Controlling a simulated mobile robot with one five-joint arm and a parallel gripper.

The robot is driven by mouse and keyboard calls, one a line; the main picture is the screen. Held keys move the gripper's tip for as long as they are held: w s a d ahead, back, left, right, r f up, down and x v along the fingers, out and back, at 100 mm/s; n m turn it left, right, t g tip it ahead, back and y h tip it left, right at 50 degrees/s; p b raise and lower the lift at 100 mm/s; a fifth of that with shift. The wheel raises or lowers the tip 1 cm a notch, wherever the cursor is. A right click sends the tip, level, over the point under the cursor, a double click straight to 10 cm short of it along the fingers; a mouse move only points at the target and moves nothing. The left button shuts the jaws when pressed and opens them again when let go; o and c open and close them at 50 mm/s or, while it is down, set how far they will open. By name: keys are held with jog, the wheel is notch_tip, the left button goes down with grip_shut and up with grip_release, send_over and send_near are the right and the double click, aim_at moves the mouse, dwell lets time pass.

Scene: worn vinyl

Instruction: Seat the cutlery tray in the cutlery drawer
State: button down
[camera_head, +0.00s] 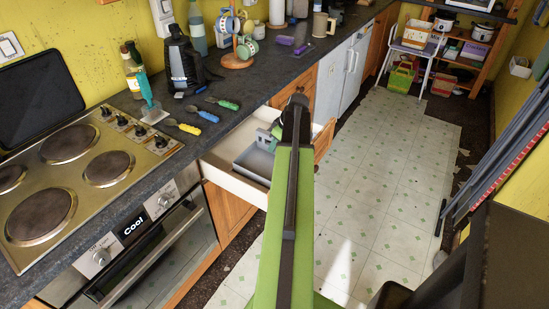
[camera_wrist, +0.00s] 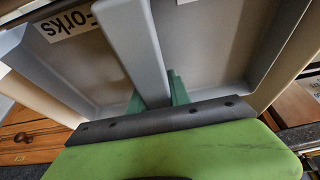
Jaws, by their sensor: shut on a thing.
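A grey cutlery tray (camera_head: 252,166) is at the open drawer (camera_head: 229,184), low within its outline in the head view. In the wrist view the tray (camera_wrist: 225,50) fills most of the picture, with a "Forks" label at upper left and a grey divider (camera_wrist: 132,40). My gripper (camera_wrist: 158,94) has green fingers on both sides of the divider and is shut on it. In the head view my arm hides part of the drawer and tray. I cannot tell whether the tray's underside touches the drawer floor.
The worktop (camera_head: 235,85) beside the drawer holds several small tools, including a blue-handled one (camera_head: 202,113), and a mug tree (camera_head: 238,50). The stove (camera_head: 75,170) is at left. The pale floor (camera_head: 375,170) to the right is clear.

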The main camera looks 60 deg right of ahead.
aim_at(274, 153)
notch_tip(274, 153, down, 4)
jog(key=b, duration=0.3)
jog(key=shift+f+b, duration=0.25)
jog(key=shift+b, duration=0.15)
jog(key=shift+r, duration=0.25)
jog(key=shift+f, duration=0.2)
jog(key=c, duration=1.2)
grip_release()
jog(key=shift+r, duration=0.1)
jog(key=p+v, duration=1.1)
jog(key=shift+r, duration=0.45)
jog(key=shift+s+r+p, duration=0.15)
jog(key=shift+r+p, duration=0.1)
jog(key=shift+p, duration=0.15)
jog(key=shift+f, duration=0.1)
